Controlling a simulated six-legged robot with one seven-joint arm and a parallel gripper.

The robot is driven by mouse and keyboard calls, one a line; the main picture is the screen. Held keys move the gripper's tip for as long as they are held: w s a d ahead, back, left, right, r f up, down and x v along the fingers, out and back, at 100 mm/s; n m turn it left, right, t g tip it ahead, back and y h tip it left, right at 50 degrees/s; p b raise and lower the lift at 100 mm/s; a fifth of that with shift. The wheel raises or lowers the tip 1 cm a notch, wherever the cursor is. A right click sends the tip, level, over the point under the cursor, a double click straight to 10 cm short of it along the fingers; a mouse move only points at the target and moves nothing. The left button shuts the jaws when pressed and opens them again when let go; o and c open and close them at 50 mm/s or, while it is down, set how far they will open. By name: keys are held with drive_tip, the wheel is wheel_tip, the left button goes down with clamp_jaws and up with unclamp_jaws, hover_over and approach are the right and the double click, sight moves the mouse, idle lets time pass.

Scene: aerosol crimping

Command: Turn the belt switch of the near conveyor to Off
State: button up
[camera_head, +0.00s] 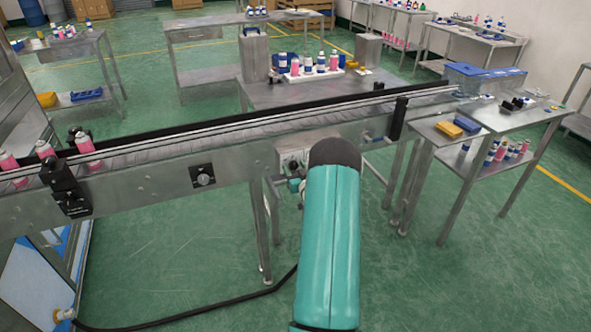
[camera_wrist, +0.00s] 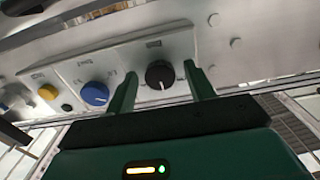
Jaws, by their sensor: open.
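The near conveyor (camera_head: 235,162) runs across the head view, with a grey control box (camera_head: 290,158) on its front side, partly hidden behind my arm. In the wrist view the panel (camera_wrist: 125,62) carries a black rotary knob (camera_wrist: 160,74) with a white pointer line, a blue knob (camera_wrist: 95,93) to its left and a yellow button (camera_wrist: 48,92) further left. The labels are too small to read, so I cannot tell which knob position is Off. My gripper (camera_wrist: 162,88) is open, one green finger on each side of the black knob. Contact with it cannot be told.
A separate black switch plate (camera_head: 203,176) sits on the conveyor's front further left. Pink bottles (camera_head: 86,146) stand on the belt at left. A side table (camera_head: 445,128) with yellow and blue boxes stands at right. A black cable (camera_head: 185,318) lies on the floor.

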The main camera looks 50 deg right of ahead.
drive_tip(key=shift+c, duration=0.4)
drive_tip(key=c, duration=0.9)
drive_tip(key=shift+w+n, duration=0.1)
drive_tip(key=shift+n, duration=0.4)
drive_tip(key=n, duration=0.3)
drive_tip(key=shift+n, duration=0.4)
drive_tip(key=n, duration=0.5)
